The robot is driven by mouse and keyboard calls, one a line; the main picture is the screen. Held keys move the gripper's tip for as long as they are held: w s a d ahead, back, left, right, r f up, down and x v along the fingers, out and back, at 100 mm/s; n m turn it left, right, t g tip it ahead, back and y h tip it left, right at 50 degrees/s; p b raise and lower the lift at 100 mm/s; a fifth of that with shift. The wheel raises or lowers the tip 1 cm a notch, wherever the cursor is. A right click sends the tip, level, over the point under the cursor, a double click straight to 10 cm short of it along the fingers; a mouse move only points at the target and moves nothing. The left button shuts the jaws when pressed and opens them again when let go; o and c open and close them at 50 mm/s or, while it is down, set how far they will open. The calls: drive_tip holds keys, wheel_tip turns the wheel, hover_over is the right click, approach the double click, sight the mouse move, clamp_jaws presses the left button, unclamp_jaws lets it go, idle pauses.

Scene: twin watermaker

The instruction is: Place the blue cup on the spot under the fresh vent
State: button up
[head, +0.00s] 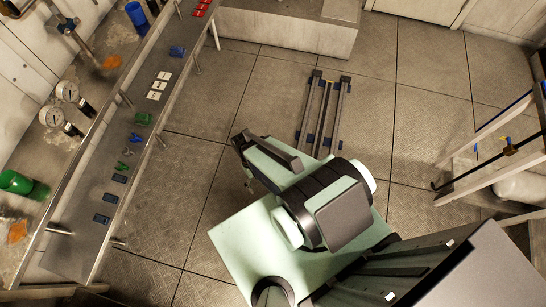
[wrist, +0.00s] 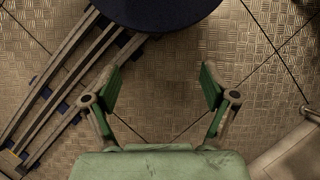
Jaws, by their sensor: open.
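The blue cup (head: 136,13) stands at the far end of the metal bench on the left, near the top edge of the head view. Orange patches mark the bench, one (head: 110,62) near the blue cup below pipe fittings (head: 63,24) and one (head: 16,232) at the lower left. I cannot tell which fitting is the fresh vent. My gripper (wrist: 161,82) is open and empty in the wrist view, its green-padded fingers wide apart above the floor.
A green cup (head: 24,185) lies or stands at the bench's left. Two gauges (head: 60,103) rise behind the lower ledge (head: 75,225), which carries small coloured blocks and switches. Floor rails (head: 325,110) lie ahead of my arm. A railing (head: 490,150) stands right. Open floor separates arm and bench.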

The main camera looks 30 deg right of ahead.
drive_tip(key=shift+o, duration=0.4)
drive_tip(key=s+g, duration=0.1)
drive_tip(key=s, duration=0.7)
drive_tip(key=shift+s+d+r, duration=0.2)
drive_tip(key=shift+s+r, duration=0.05)
